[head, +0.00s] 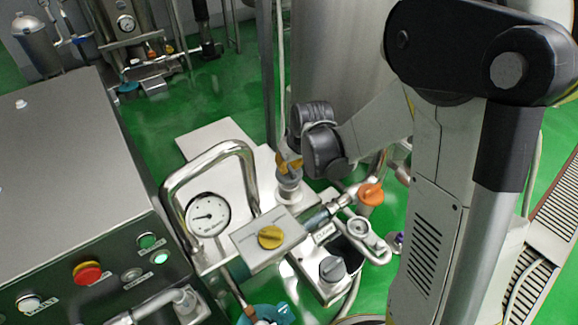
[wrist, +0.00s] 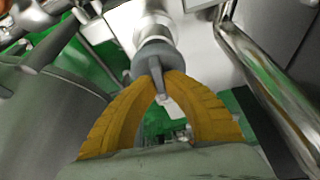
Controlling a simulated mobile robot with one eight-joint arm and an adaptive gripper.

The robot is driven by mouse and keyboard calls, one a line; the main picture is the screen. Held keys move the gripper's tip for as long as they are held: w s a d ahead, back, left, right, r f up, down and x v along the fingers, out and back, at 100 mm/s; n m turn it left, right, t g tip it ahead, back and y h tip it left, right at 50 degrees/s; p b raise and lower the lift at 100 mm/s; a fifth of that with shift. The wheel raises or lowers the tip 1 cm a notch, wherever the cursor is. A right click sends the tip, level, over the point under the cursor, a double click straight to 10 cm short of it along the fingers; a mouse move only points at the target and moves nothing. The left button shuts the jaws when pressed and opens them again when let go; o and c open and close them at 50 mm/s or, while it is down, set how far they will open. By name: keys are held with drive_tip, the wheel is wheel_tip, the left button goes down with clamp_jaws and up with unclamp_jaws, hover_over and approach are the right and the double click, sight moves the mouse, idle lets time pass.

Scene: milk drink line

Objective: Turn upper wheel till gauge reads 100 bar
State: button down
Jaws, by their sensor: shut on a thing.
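A grey wheel with a raised fin (wrist: 154,62) sits on a light metal stem. It also shows in the head view (head: 289,181), partly hidden by my gripper. My gripper (wrist: 161,82) has yellow ribbed fingers, and their tips are closed on the wheel's fin. In the head view my gripper (head: 288,163) comes in from above right. The round white gauge (head: 209,214) stands left of the wheel. Its dark needle points left; the numbers are too small to read.
A shiny bent pipe (head: 183,181) arches just left of the wheel. A box with a yellow knob (head: 270,237), an orange knob (head: 370,194) and another grey knob (head: 333,269) stand close by. A control cabinet (head: 60,180) with buttons fills the left.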

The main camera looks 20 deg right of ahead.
drive_tip(key=m+h, duration=0.1)
drive_tip(key=m, duration=0.3)
drive_tip(key=shift+h, duration=0.3)
drive_tip(key=shift+m+g+h, duration=0.3)
drive_tip(key=shift+m+h, duration=0.2)
drive_tip(key=shift+m, duration=1)
drive_tip(key=c, duration=1.5)
unclamp_jaws()
drive_tip(key=shift+r, duration=0.1)
drive_tip(key=v, duration=1.1)
drive_tip(key=shift+s+a+r, duration=0.2)
drive_tip(key=shift+r, duration=0.15)
